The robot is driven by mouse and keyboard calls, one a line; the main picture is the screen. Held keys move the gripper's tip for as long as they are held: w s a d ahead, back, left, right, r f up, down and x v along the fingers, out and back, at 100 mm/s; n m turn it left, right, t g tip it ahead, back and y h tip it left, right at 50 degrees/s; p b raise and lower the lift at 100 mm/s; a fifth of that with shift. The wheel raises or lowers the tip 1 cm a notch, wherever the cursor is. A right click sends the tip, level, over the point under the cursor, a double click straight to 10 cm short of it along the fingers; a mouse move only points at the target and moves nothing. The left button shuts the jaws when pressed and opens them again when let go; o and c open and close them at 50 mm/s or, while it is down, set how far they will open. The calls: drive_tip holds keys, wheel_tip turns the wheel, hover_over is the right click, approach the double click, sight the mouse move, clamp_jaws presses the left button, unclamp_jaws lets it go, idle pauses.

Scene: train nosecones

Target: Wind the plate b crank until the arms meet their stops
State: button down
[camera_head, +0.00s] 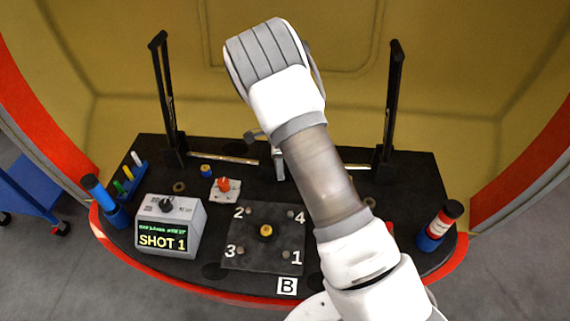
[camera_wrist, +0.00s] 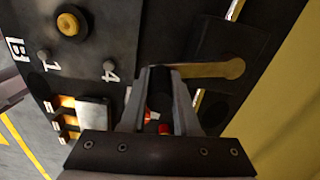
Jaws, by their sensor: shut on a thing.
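Plate B (camera_head: 265,262) is a dark square on the black deck, with a yellow centre knob (camera_head: 266,231) and studs numbered 1 to 4. My gripper (camera_wrist: 161,77) is shut just beyond the 4 mark in the wrist view. A flat brass crank arm (camera_wrist: 210,70) runs right from between its fingertips to a rounded end. The gripped part, apparently the crank's handle, is hidden by the fingers. In the head view my arm hides most of the crank. Two tall black arms, left (camera_head: 165,95) and right (camera_head: 393,105), stand nearly upright. Their contact with any stops cannot be told.
An orange-knobbed valve (camera_head: 225,187) sits behind the plate. A yellow wall rises behind.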

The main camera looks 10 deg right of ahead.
drive_tip(key=shift+a, duration=0.8)
drive_tip(key=shift+a+r, duration=0.1)
drive_tip(key=c, duration=0.6)
unclamp_jaws()
drive_tip(key=shift+c, duration=0.2)
drive_tip(key=shift+d, duration=0.2)
wheel_tip(320, 180, up, 17)
drive_tip(key=p, duration=0.2)
drive_tip(key=shift+r, duration=0.2)
